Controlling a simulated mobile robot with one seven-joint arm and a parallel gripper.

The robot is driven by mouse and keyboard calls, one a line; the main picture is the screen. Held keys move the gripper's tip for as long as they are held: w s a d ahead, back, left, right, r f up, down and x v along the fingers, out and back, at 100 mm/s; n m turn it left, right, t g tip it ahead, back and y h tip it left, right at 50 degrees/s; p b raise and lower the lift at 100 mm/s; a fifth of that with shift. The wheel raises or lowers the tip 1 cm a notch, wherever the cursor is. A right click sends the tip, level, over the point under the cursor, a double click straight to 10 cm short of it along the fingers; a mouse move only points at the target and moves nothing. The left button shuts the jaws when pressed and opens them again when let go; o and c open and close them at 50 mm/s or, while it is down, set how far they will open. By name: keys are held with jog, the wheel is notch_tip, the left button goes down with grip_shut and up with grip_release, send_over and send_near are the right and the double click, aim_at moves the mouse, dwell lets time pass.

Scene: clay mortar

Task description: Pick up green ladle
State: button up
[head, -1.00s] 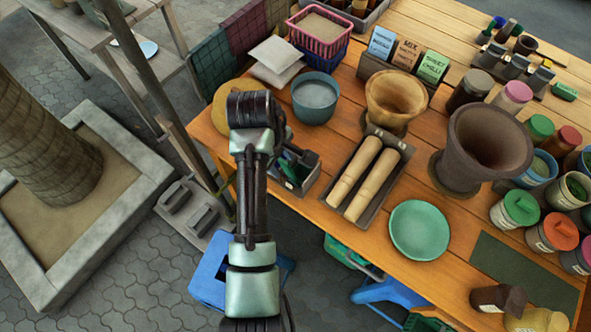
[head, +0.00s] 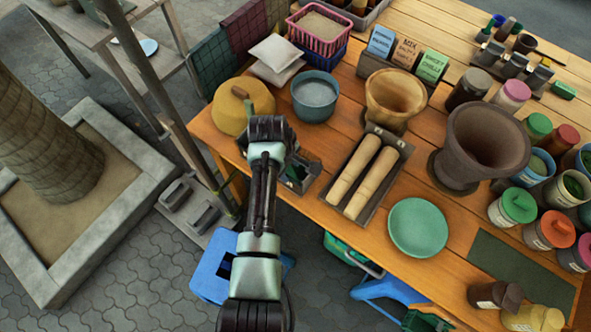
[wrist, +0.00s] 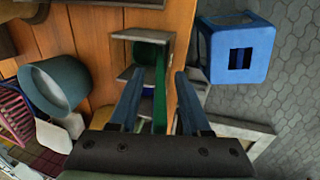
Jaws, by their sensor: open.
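The green ladle (wrist: 160,85) shows in the wrist view, its long handle running toward me between my fingers and its rounded end inside a grey holder (wrist: 122,84). My gripper (wrist: 158,78) is open, one finger on each side of the handle; I cannot tell whether either touches it. In the head view the holder (head: 312,166) sits at the table's near left edge, mostly covered by my arm. Only a dark green bit of its contents shows there, and my fingertips are hidden.
A tray with two wooden pestles (head: 371,183) lies right of the holder. A blue-grey bowl (head: 315,97) and a round yellow item (head: 243,108) stand behind it. A blue stool (head: 222,268) is on the floor below the table edge. A green plate (head: 418,228) lies farther right.

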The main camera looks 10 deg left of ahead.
grip_shut()
dwell(1.4)
